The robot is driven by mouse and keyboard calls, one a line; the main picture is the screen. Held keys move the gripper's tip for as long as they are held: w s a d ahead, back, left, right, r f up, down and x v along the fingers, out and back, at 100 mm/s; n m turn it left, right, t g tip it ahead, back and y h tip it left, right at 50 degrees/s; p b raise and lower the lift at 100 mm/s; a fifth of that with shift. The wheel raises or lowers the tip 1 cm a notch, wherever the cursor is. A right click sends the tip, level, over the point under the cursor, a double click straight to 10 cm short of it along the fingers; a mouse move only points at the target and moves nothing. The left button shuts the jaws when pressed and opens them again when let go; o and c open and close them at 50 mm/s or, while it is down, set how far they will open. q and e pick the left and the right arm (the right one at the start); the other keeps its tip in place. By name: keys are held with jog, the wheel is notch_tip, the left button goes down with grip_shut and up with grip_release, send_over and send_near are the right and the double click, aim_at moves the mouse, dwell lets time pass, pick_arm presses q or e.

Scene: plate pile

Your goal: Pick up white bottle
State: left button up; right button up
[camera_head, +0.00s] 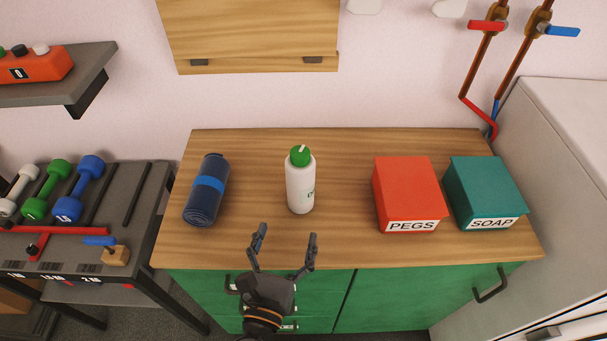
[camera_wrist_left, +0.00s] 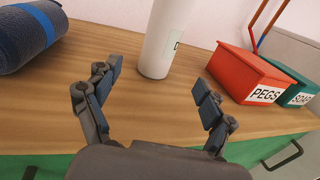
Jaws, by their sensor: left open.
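The white bottle (camera_head: 300,184) with a green cap stands upright on the wooden counter (camera_head: 340,238), near its middle. In the left wrist view the bottle (camera_wrist_left: 166,38) shows only its lower body, beyond and between the fingertips. My left gripper (camera_head: 284,242) is open and empty at the counter's front edge, apart from the bottle and in front of it. In the left wrist view its fingers (camera_wrist_left: 160,82) are spread wide. My right gripper is not in view.
A rolled dark blue mat (camera_head: 205,192) lies left of the bottle, and shows in the left wrist view (camera_wrist_left: 28,36). A red PEGS box (camera_head: 408,190) and a teal SOAP box (camera_head: 485,188) stand to the right. Counter space around the bottle is clear. A wooden cabinet (camera_head: 255,30) hangs above.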

aim_at(297, 201)
pick_arm(q)
jog(key=p+x, duration=0.1)
jog(key=x, duration=0.5)
jog(key=shift+r+p, duration=0.2)
jog(key=shift+p, duration=0.2)
jog(key=shift+w+f, duration=0.1)
jog(key=shift+w, duration=0.25)
jog(key=shift+p+x, duration=0.4)
jog(key=shift+x, duration=2.05)
jog(key=shift+w+d+f, duration=0.1)
jog(key=shift+w+f, duration=0.1)
jog(key=shift+w, duration=0.05)
jog(key=shift+c, duration=0.2)
jog(key=c, duration=1.5)
jog(key=shift+c, duration=0.6)
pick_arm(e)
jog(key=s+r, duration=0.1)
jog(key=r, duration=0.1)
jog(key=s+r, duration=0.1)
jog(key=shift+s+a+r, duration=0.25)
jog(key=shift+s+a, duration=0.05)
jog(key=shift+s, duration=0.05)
